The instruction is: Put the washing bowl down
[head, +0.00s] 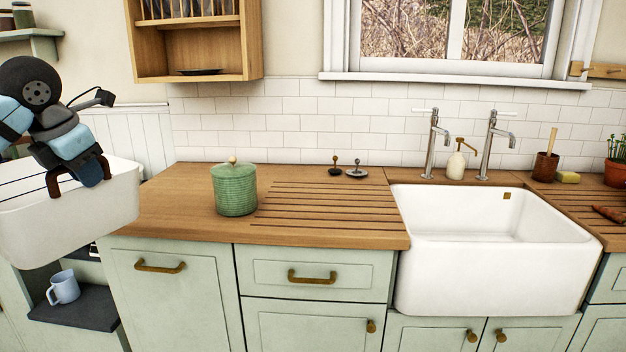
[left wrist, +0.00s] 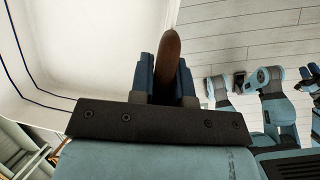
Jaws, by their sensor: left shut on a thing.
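The washing bowl (head: 75,215) is a white, deep, rectangular tub with dark blue lines, at the far left of the head view. It is held up in the air, left of the wooden counter. My left gripper (head: 82,180) is shut on the bowl's brown handle at its near side. In the left wrist view the gripper (left wrist: 165,85) has its fingers on both sides of the brown handle (left wrist: 168,50), and the bowl's white inside (left wrist: 85,50) fills the upper left. The bowl's left end is cut off in the head view.
The wooden counter (head: 165,212) has a green lidded crock (head: 235,188) and two sink plugs (head: 347,170). A grooved drainer leads to the empty white sink (head: 490,220) with two taps. The counter's left part is clear.

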